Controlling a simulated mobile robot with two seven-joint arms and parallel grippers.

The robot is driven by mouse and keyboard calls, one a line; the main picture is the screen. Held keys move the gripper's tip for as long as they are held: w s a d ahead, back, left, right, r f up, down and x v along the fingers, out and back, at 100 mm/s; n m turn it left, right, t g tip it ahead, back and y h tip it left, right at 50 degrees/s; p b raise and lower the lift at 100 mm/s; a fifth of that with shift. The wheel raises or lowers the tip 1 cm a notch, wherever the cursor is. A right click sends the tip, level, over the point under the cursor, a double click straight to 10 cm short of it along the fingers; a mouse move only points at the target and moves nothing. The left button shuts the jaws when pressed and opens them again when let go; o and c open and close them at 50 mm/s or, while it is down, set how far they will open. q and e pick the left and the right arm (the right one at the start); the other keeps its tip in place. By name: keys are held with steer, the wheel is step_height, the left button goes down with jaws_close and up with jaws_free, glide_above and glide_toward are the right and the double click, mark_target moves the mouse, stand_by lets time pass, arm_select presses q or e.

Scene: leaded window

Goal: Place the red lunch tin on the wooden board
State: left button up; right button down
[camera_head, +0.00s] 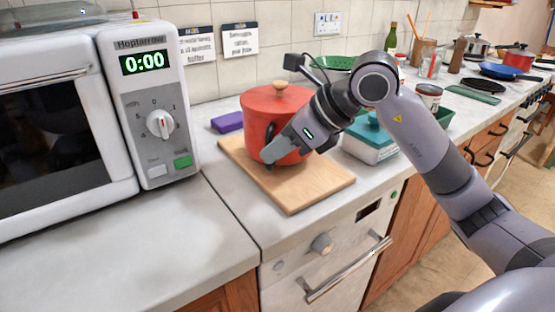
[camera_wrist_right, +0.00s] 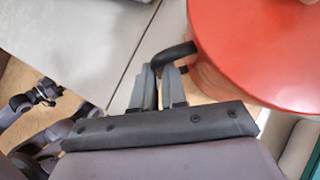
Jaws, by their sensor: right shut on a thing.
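The red lunch tin (camera_head: 262,112) is a round, pot-like container with a flat lid, a wooden knob and a dark side handle. It is upright over the rear part of the wooden board (camera_head: 313,187). I cannot tell whether its base touches the board. My right gripper (camera_head: 268,160) is at the tin's near side. In the right wrist view, the gripper (camera_wrist_right: 163,78) is shut on the dark handle of the red lunch tin (camera_wrist_right: 262,50). My forearm hides part of the tin's right side.
A microwave (camera_head: 150,110) stands on the left counter. A purple block (camera_head: 227,122) lies behind the board on the left. A teal-lidded box (camera_head: 371,140) stands close to the right of the board. Pans and jars crowd the counter farther right. The front left counter is clear.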

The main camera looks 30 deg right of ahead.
steer(key=shift+f, duration=1.1)
steer(key=shift+f, duration=0.2)
steer(key=c, duration=1.2)
jaws_free()
steer(key=shift+o, duration=0.2)
steer(key=shift+r, duration=0.2)
steer(key=v, duration=1.2)
steer(key=shift+s, duration=0.1)
